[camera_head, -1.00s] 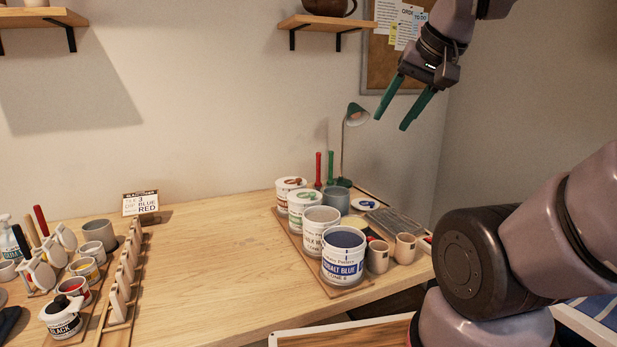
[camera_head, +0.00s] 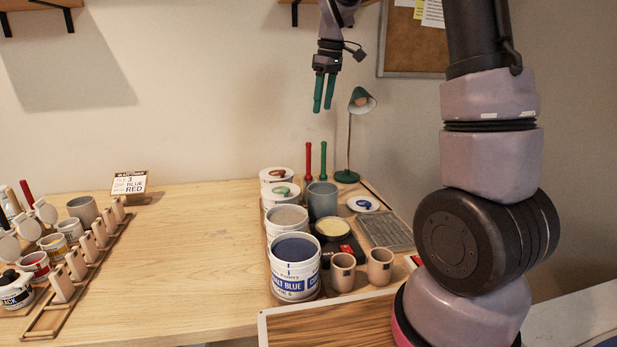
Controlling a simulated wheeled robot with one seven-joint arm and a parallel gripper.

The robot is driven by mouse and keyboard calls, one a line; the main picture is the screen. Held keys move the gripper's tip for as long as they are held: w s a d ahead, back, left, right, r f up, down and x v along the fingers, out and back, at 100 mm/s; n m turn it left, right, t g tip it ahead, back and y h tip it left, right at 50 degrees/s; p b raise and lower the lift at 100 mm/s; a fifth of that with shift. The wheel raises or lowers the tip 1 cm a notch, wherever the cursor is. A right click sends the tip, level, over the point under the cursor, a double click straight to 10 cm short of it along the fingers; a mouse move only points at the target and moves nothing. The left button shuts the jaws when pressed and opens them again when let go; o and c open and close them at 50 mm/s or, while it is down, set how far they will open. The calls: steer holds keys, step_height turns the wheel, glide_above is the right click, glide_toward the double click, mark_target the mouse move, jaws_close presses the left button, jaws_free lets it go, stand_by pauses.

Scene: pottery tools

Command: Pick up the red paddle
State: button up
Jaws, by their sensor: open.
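A red-handled tool (camera_head: 308,161), which looks like the red paddle, stands upright at the back right of the table, behind the tubs. Its lower end is hidden by the tubs. A green-handled tool (camera_head: 323,161) stands upright just to its right. My gripper (camera_head: 323,108) hangs above and slightly right of the red handle, fingers pointing down. Its two green fingers are apart and empty, with a gap between their tips and the handles in the picture.
A green lamp (camera_head: 361,100) stands close to the right of the handles. Several tubs, including a cobalt blue one (camera_head: 295,268), and a grey cup (camera_head: 322,200) stand in front. A shelf and corkboard (camera_head: 412,45) are above. The middle of the table (camera_head: 200,250) is clear.

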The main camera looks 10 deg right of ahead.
mark_target(309, 143)
steer(key=w+f+n, duration=0.1)
steer(key=w+f, duration=0.1)
steer(key=f, duration=0.2)
steer(key=w+a+f+n+g, duration=0.1)
steer(key=w+f, duration=0.1)
steer(key=f, duration=0.3)
steer(key=w+a+f+n+h, duration=0.1)
steer(key=w+f+n, duration=0.1)
steer(key=w+f, duration=0.1)
steer(key=shift+a+f, duration=0.2)
steer(key=shift+f, duration=0.6)
steer(key=shift+w+f, duration=0.25)
steer(key=shift+f, duration=1.25)
steer(key=shift+w+f, duration=0.2)
steer(key=shift+f, duration=1.25)
jaws_close()
